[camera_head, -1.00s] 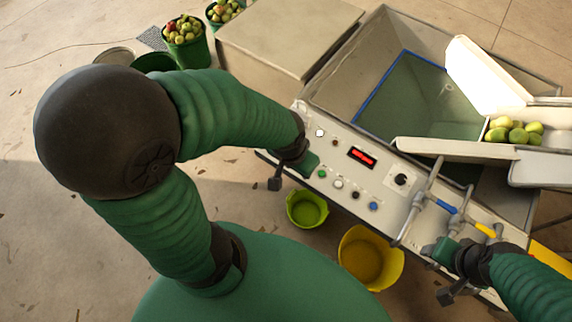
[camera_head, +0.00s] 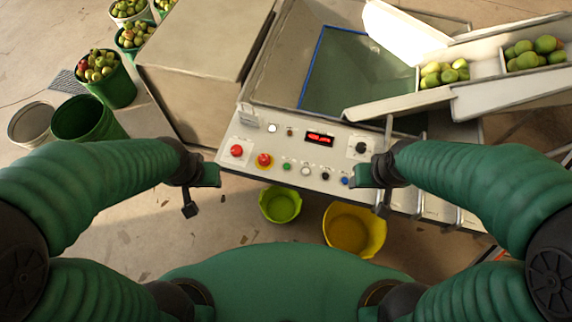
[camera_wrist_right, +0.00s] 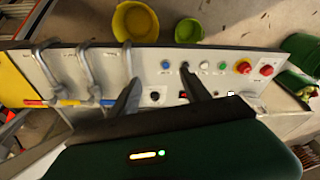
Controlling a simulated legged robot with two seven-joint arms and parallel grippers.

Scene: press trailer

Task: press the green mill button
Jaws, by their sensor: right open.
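The small green button (camera_head: 286,166) sits on the front edge of the light control panel (camera_head: 237,132), between a red-and-yellow knob and a white button. It also shows in the right wrist view (camera_wrist_right: 222,66). My right gripper (camera_head: 368,190) hangs over the panel's right part, to the right of the green button. In the right wrist view its two fingers (camera_wrist_right: 159,76) are spread and empty, with the green button beyond the right finger. My left gripper (camera_head: 199,190) is at the panel's left end, apart from the button; its jaws are not clear.
Red knobs (camera_head: 236,150), a red display (camera_head: 319,139), a black dial (camera_head: 361,147) and blue button (camera_head: 344,181) share the panel. Metal pipes (camera_wrist_right: 85,70) stand beside it. Green (camera_head: 280,204) and yellow (camera_head: 354,230) buckets stand below. Fruit lies in a chute (camera_head: 515,91).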

